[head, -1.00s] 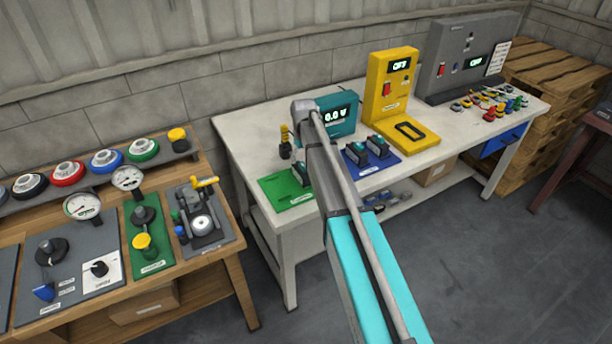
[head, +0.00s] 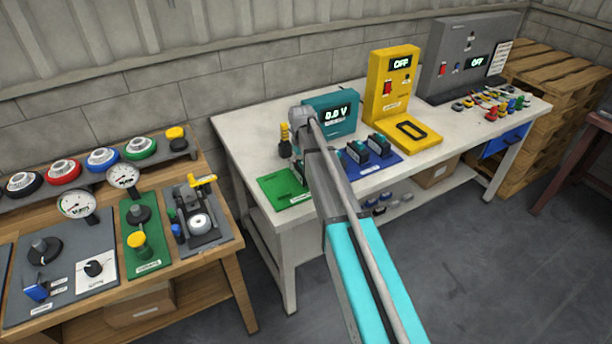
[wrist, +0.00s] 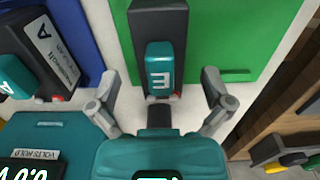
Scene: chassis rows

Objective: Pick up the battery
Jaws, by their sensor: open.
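A dark battery with a teal cap (wrist: 160,68), marked with a letter, stands at the edge of the green mat (wrist: 215,35) in the wrist view. My gripper (wrist: 160,82) is open, with one finger on each side of the battery and visible gaps to both. In the head view the green mat (head: 284,192) lies at the front left of the white table. There my arm hides most of the battery and the gripper.
A teal meter (head: 338,114) reading 0.0 V stands behind the mat. More batteries (head: 379,146) stand on a blue mat (head: 385,163) to the right. A yellow unit (head: 392,85) and a grey console (head: 470,57) stand further right. A wooden bench (head: 190,265) is at left.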

